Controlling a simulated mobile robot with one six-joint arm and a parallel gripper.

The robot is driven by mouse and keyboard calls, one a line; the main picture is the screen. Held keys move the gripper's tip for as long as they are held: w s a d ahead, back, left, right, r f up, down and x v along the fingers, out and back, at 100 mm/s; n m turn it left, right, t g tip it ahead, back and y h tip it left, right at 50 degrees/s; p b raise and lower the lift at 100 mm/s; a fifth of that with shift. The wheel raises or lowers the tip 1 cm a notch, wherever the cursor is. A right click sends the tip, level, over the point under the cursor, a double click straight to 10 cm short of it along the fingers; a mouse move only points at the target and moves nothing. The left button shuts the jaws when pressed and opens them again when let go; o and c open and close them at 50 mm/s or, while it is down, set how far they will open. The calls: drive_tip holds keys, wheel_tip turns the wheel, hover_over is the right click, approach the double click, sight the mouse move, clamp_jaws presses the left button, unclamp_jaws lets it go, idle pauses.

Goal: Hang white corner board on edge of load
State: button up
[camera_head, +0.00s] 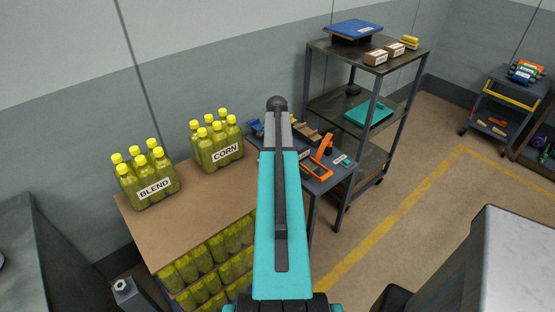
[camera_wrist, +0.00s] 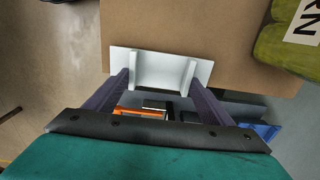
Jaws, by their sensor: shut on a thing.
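The white corner board (camera_wrist: 160,58) shows in the wrist view as a pale plate with two upright ribs. My gripper (camera_wrist: 159,80) is shut on it, one dark finger at each side. The load (camera_head: 180,208) stands left of my arm in the head view, with a brown sheet on top of stacked yellow-green bottles. In the wrist view the board overlaps the edge of the brown sheet (camera_wrist: 220,30); I cannot tell whether they touch. My arm hides the board and gripper in the head view.
Bottle packs marked BLEND (camera_head: 150,178) and CORN (camera_head: 215,142) stand on the sheet. A small table (camera_head: 318,180) with an orange tool (camera_head: 318,165) stands just beyond the load's right end. A shelf rack (camera_head: 365,105) stands behind. Floor to the right is open.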

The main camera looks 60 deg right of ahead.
drive_tip(key=shift+f, duration=0.3)
drive_tip(key=o, duration=1.4)
drive_tip(key=shift+r, duration=0.1)
drive_tip(key=shift+r+b, duration=1.55)
drive_tip(key=shift+r, duration=5.25)
